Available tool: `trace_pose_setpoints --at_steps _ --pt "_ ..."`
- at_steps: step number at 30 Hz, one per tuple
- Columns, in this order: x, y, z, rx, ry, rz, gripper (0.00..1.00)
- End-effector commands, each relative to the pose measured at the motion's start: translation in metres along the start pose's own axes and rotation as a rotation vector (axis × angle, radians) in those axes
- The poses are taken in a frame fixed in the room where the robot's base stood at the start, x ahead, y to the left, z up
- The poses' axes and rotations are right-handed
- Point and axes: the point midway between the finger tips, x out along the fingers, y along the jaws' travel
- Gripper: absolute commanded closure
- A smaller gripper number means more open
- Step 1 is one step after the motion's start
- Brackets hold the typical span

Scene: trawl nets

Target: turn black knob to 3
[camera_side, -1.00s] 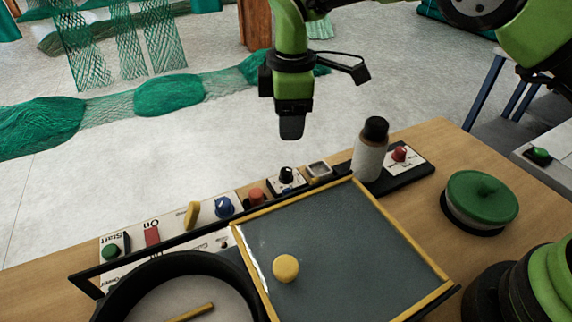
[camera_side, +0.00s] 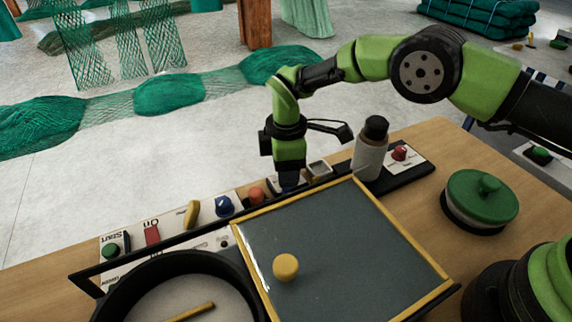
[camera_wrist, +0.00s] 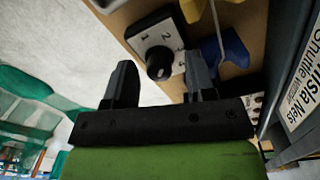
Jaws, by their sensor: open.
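The black knob (camera_wrist: 160,62) sits on a white dial plate (camera_wrist: 146,42) with printed numbers; 1 and 2 are readable in the wrist view. I cannot tell which number the knob points to. My gripper (camera_wrist: 160,66) is open, with one finger to each side of the knob in that view; I cannot tell whether either touches it. In the side view my gripper (camera_side: 289,184) points down over the panel and hides the knob.
A dark-capped bottle (camera_side: 369,158) stands right of my gripper, near a red knob (camera_side: 400,153). An orange button (camera_side: 256,195) and a blue knob (camera_side: 225,206) are to its left. A yellow-edged grey board (camera_side: 340,240) and a black pan (camera_side: 125,292) lie in front.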

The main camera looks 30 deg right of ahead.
Motion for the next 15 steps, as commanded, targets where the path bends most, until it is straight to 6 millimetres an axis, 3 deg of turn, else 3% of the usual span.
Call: trace_pose_setpoints --at_steps 4,9,11,15 --pt "-0.0003 0.0001 -0.0001 0.0 0.0 0.0 0.49" --pt "-0.0005 0.0001 -0.0001 0.0 0.0 0.0 0.89" --pt "-0.0006 0.0 -0.0001 0.0 0.0 0.0 0.99" --pt "-0.0007 -0.0001 -0.0001 0.003 0.0 0.0 0.99"
